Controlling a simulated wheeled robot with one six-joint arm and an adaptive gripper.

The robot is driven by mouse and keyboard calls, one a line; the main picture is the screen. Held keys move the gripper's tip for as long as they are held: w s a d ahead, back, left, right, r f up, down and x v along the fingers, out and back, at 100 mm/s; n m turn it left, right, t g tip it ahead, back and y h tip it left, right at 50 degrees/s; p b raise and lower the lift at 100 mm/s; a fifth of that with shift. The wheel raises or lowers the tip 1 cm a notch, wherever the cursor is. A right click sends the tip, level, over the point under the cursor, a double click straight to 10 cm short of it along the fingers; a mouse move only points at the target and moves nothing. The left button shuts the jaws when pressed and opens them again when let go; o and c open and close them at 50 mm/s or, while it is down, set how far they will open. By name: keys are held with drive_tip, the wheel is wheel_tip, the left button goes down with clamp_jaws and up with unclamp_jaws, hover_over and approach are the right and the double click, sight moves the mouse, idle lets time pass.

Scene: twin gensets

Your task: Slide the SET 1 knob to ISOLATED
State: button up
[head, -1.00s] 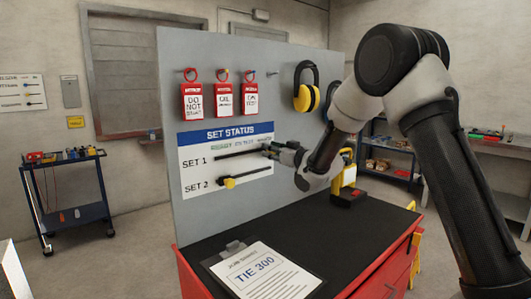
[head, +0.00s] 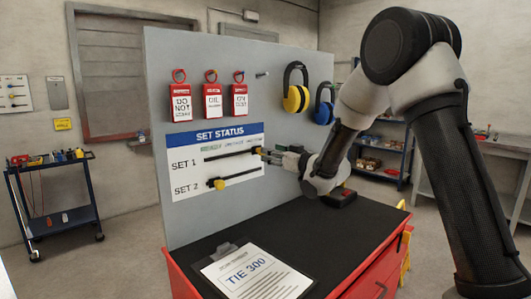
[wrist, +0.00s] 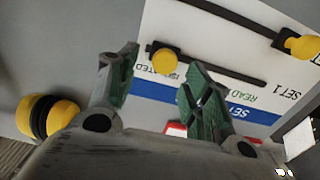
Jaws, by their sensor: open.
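The SET STATUS board (head: 190,160) is a white panel with a blue title band on the grey upright. The yellow SET 1 knob (wrist: 166,62) sits at the ISOLATED end of its dark slot (wrist: 215,70). In the head view the knob (head: 258,150) shows as a small yellow spot at the slot's right end, by my fingertips. My gripper (head: 272,155) is open at the board's right edge. In the wrist view my gripper (wrist: 158,72) has its fingers apart, with the knob seen between and beyond the tips. Contact cannot be told.
The yellow SET 2 knob (head: 217,183) is at the left of the lower slot. Red tags (head: 211,102) and ear defenders (head: 296,92) hang above. A clipboard (head: 250,272) lies on the dark bench top (head: 290,222). A blue trolley (head: 55,195) stands left.

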drive_tip(key=v, duration=0.6)
drive_tip(key=shift+s+d, duration=0.15)
drive_tip(key=shift+s, duration=0.1)
